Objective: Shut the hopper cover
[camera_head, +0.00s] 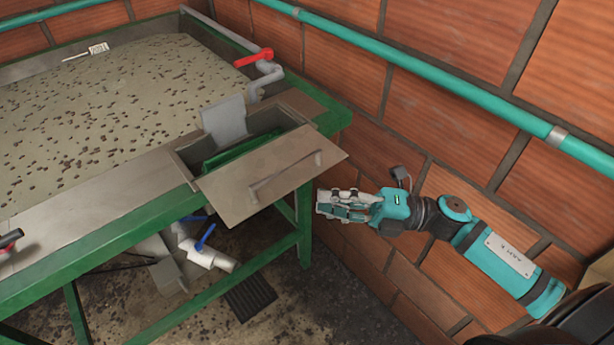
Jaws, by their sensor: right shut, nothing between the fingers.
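The hopper cover (235,192) is a flat brown-grey plate with a bar handle (286,176). It is tilted open and hangs outward past the near edge of the green-framed table. Behind it the hopper opening (240,149) shows green inside, and a grey curved chute piece (224,122) stands at its far side. My right gripper (322,205) is shut and empty, just right of and below the cover's right edge, apparently apart from it. My left gripper is not clearly in view; a small dark and red part (9,240) at the left edge cannot be identified.
A wide tank (100,110) with dark-speckled contents fills the left. A red-handled valve (255,58) and grey pipe stand behind the hopper. A brick wall (470,110) with a teal pipe (440,75) bounds the right. Blue-handled white pipework (206,255) and a floor grate (250,296) are below.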

